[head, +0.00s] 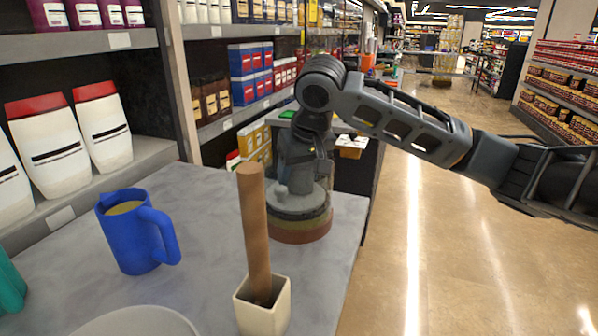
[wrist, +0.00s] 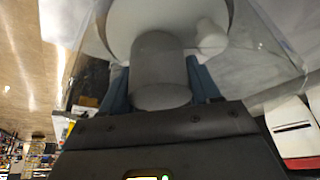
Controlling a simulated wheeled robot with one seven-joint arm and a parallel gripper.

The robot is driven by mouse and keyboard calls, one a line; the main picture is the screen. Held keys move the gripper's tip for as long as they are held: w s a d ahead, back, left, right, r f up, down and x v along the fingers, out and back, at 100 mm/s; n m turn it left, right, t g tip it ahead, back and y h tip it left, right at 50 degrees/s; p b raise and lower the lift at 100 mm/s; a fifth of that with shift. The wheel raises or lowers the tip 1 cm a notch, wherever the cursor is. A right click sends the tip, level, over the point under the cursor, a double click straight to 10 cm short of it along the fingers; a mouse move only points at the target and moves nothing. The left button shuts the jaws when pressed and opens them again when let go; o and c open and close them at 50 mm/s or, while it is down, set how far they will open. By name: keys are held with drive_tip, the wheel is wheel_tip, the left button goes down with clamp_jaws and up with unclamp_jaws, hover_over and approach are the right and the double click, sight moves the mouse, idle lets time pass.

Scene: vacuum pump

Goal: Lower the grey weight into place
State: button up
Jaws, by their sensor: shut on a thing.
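My gripper (head: 300,178) points down over the back right of the grey table in the head view. In the wrist view its two blue fingers (wrist: 160,80) are shut on the grey weight (wrist: 160,62), a plain grey cylinder, one finger on each side. A pale round plate (wrist: 122,18) with a small white knob (wrist: 211,38) lies beyond the weight, with clear, glass-like walls around it. In the head view a round stand (head: 300,228) with a reddish-brown base and grey upper part is below my gripper. Whether the weight touches the plate I cannot tell.
A cream square holder (head: 262,315) with an upright brown rod (head: 254,225) stands in front of the stand. A blue mug (head: 130,235) is at left, a pale round dish (head: 135,322) at the front. Shelves with bottles line the left; the table's right edge is near the stand.

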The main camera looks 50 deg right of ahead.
drive_tip(key=shift+s+a+f, duration=0.1)
drive_tip(key=shift+f, duration=0.3)
drive_tip(key=o, duration=1.5)
drive_tip(key=shift+o, duration=0.2)
drive_tip(key=shift+d+r+p, duration=0.2)
drive_tip(key=shift+r+p, duration=1.25)
drive_tip(key=shift+r, duration=0.35)
drive_tip(key=shift+d+r+p, duration=0.15)
drive_tip(key=shift+r+p, duration=1.25)
drive_tip(key=shift+r, duration=0.4)
wheel_tip(320, 180, up, 6)
drive_tip(key=p, duration=0.5)
drive_tip(key=shift+a+r+p, duration=0.2)
drive_tip(key=shift+a+p, duration=0.1)
drive_tip(key=shift+p, duration=0.05)
